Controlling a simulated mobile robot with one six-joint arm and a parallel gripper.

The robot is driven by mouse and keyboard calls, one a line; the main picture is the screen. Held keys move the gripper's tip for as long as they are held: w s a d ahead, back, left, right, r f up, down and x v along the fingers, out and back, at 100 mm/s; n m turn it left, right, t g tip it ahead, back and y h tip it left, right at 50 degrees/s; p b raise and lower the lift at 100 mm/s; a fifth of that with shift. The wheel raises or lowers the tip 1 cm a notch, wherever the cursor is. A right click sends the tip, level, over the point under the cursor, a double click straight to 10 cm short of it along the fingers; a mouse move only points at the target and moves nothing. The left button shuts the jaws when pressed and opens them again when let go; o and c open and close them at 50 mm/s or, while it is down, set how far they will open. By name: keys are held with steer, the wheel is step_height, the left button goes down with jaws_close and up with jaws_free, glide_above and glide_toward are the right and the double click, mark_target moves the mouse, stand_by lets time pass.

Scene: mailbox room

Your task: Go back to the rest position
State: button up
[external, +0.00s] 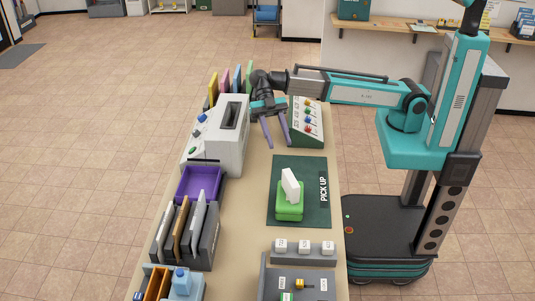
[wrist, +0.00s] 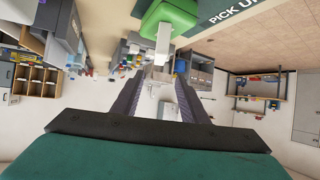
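My gripper (external: 275,131) hangs over the far part of the table (external: 237,200), fingers spread and pointing down toward the near side. It is open and nothing shows between its fingers. In the wrist view the two dark fingers (wrist: 158,98) are apart. A green block with a white upright piece (external: 289,200) sits on the dark green PICK UP mat (external: 315,170), nearer the camera than my gripper. The green block (wrist: 172,14) also shows at the top of the wrist view.
A grey machine with a slot (external: 228,140) stands left of my gripper, and a panel with coloured buttons (external: 313,132) stands just right. A purple tray (external: 199,183) and a rack of upright envelopes (external: 200,245) line the left edge. Small labelled blocks (external: 304,248) are at the near end.

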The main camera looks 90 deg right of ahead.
steer(key=p, duration=0.3)
glide_toward(291, 177)
steer(key=x, duration=0.5)
steer(key=shift+s+a, duration=0.1)
steer(key=shift+a, duration=0.1)
steer(key=shift+p+x, duration=0.3)
steer(key=shift+x, duration=0.75)
steer(key=shift+d, duration=0.2)
